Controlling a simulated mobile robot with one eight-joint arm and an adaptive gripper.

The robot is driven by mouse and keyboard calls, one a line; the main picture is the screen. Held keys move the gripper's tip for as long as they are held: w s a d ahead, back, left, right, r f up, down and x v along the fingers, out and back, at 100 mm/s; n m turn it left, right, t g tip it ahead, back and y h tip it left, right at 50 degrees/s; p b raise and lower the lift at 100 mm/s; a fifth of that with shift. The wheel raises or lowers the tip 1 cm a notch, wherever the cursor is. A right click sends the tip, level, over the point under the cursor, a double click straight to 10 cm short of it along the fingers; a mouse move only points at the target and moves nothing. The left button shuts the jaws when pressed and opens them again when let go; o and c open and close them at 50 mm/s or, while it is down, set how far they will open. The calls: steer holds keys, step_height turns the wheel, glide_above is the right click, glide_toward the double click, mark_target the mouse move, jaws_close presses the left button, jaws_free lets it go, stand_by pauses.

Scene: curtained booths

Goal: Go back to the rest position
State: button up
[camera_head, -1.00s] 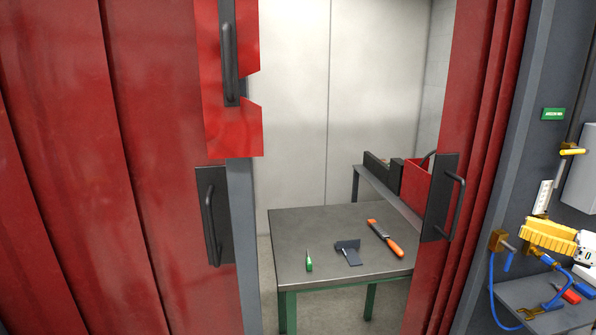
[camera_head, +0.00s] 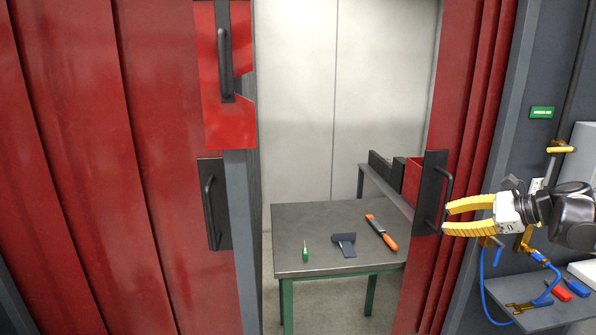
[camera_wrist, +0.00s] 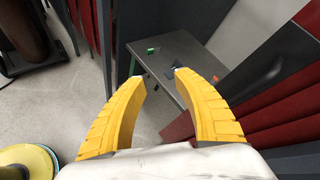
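My gripper (camera_head: 446,219) has yellow ridged fingers and is at the right of the head view, beside the black handle (camera_head: 432,195) on the right red curtain (camera_head: 470,110). The fingers are apart with nothing between them. I cannot tell from the head view whether a finger touches the handle. In the wrist view my gripper (camera_wrist: 161,82) is open, and the floor and a table show beyond the fingertips.
The curtains stand apart, with a grey table (camera_head: 300,225) in the gap. A green-handled tool (camera_head: 305,252), a dark angled piece (camera_head: 345,243) and an orange-handled tool (camera_head: 381,233) lie on it. A side shelf (camera_head: 510,292) with tools stands at right.

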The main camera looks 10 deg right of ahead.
steer(key=s+a+f+n+g+h, duration=0.15)
steer(key=s+a+n, duration=0.35)
steer(key=a, duration=0.5)
steer(key=s+a+f+n+g+h, duration=0.15)
steer(key=s+a+n, duration=0.3)
steer(key=a, duration=0.55)
steer(key=s+a+f+n+h, duration=0.2)
steer(key=s+a+f+n, duration=0.1)
steer(key=s+n, duration=0.3)
steer(key=s+a+f+n+h, duration=0.2)
steer(key=s+a+f+n, duration=0.2)
steer(key=s, duration=0.7)
steer(key=shift+f+n+t+h, duration=0.2)
steer(key=shift+n+t+h, duration=0.15)
steer(key=shift+n, duration=0.9)
